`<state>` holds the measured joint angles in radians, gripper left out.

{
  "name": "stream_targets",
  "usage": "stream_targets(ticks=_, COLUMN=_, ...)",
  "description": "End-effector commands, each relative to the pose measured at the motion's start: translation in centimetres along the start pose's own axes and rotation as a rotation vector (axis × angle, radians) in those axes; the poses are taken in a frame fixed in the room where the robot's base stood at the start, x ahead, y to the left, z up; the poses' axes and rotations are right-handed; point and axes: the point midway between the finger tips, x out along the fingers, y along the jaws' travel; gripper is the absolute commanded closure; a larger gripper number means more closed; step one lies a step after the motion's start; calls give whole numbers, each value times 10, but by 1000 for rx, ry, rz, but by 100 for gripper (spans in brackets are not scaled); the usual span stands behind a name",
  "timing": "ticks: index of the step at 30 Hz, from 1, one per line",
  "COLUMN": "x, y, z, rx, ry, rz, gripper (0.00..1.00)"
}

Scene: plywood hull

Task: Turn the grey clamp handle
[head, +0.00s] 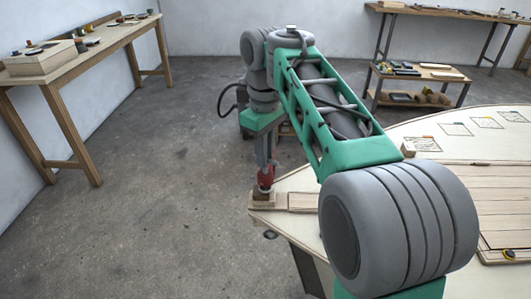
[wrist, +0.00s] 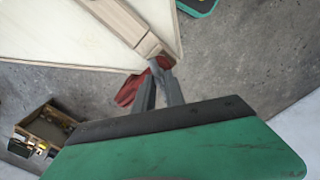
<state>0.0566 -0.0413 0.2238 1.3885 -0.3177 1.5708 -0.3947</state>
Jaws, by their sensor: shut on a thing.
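My gripper (head: 266,170) points down at the near-left corner of the plywood hull (head: 300,225). It is shut at a red clamp (head: 266,179) standing by a small wooden block (head: 265,198). In the wrist view, my gripper's grey fingers (wrist: 158,80) close together at the hull corner, with red parts of the clamp (wrist: 131,90) beside and beyond them. The grey clamp handle is not clearly distinguishable; the fingers hide what lies between them. A small round grey piece (head: 270,235) shows below the hull's edge.
A wooden strip (head: 305,202) lies on the hull beside the block. A workbench (head: 100,42) with a box stands at left; a low shelf (head: 420,75) and a bench (head: 450,14) stand behind. In the wrist view, a crate (wrist: 45,130) is at lower left. Floor at left is clear.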

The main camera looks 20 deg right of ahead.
Motion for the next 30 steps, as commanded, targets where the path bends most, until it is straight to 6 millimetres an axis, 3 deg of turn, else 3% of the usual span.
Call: stream_targets(ticks=30, x=-1, y=1, z=0, rx=891, ry=3, rz=1, gripper=100)
